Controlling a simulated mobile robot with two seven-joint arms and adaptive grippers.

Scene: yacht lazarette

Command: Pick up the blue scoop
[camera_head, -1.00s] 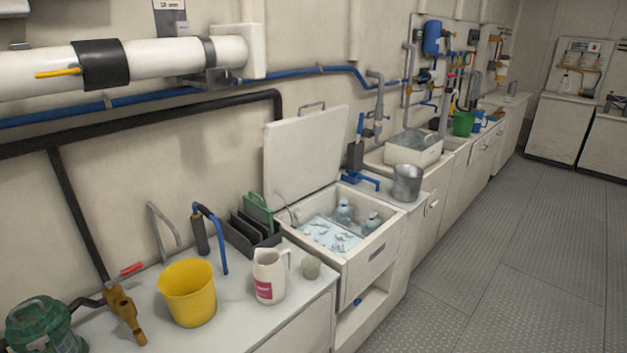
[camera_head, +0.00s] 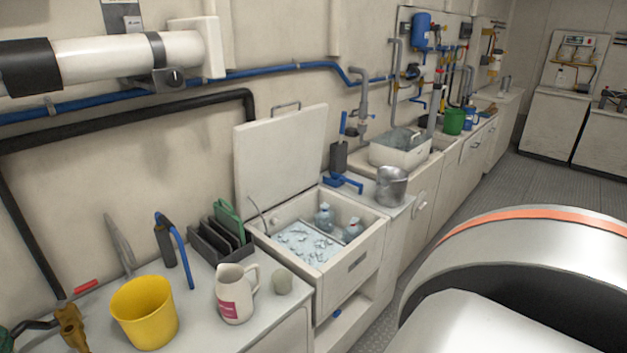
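A blue scoop (camera_head: 343,181) lies on the counter just behind the open ice box, left of a grey metal pot. It looks small at this distance, and its handle points to the right. Neither of my grippers shows in the head view. A large white and grey part of my own arm with an orange band fills the lower right of the picture and hides the floor there.
The ice box (camera_head: 375,252) has its lid (camera_head: 281,165) raised and holds ice and bottles. The metal pot (camera_head: 391,186) stands beside the scoop. A white jug (camera_head: 236,296), a yellow bucket (camera_head: 145,314) and a dark rack (camera_head: 217,240) stand on the near counter.

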